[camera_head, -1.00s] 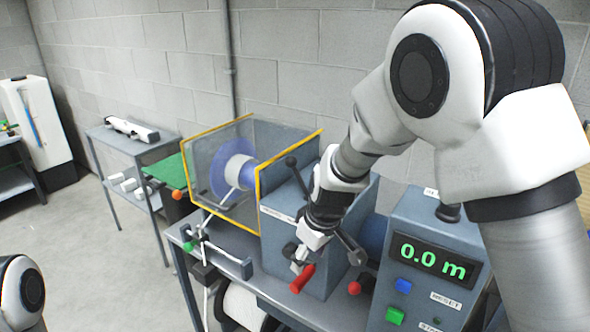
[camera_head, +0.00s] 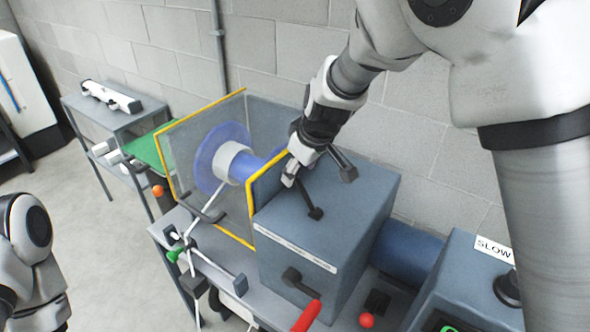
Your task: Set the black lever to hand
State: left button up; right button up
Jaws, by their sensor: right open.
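The black lever (camera_head: 315,212) stands on top of the blue-grey box (camera_head: 350,225); its rod rises toward the upper left and passes partly behind my right gripper. A dark bit at its upper end shows just left of my wrist. My right gripper (camera_head: 318,172) is above the box top, its pale finger on the left and its dark finger on the right. It is open, with the lever's rod close to it near the left finger; I cannot tell whether they touch. A white label strip runs along the box's front edge, too small to read. My left gripper is out of view.
A clear guard with yellow edges (camera_head: 250,206) encloses a blue spool left of the box. A red handle (camera_head: 306,317) and a red knob (camera_head: 366,320) are at the box's front. A console with a SLOW label (camera_head: 494,248) stands at right.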

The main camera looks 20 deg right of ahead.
aim_at(298, 177)
jog(key=x, duration=0.2)
jog(key=shift+f+p, duration=0.3)
jog(key=shift+f, duration=0.15)
jog(key=shift+w+d+f, duration=0.15)
jog(key=shift+w+f, duration=0.3)
jog(key=shift+f, duration=0.1)
jog(key=shift+w+d+f, duration=0.15)
jog(key=shift+w+f, duration=0.3)
jog(key=shift+f, duration=0.1)
jog(key=shift+w+f, duration=0.1)
jog(key=shift+w, duration=0.1)
jog(key=shift+s+a, duration=0.15)
jog(key=shift+s+a+r, duration=0.1)
jog(key=shift+s+r, duration=0.15)
jog(key=shift+r, duration=0.05)
jog(key=c, duration=0.4)
jog(key=shift+s+r, duration=0.1)
jog(key=shift+s, duration=0.1)
jog(key=c, duration=0.5)
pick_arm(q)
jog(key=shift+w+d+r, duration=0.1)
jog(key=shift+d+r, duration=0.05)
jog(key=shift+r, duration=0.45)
pick_arm(e)
jog(key=shift+w, duration=0.1)
grip_shut()
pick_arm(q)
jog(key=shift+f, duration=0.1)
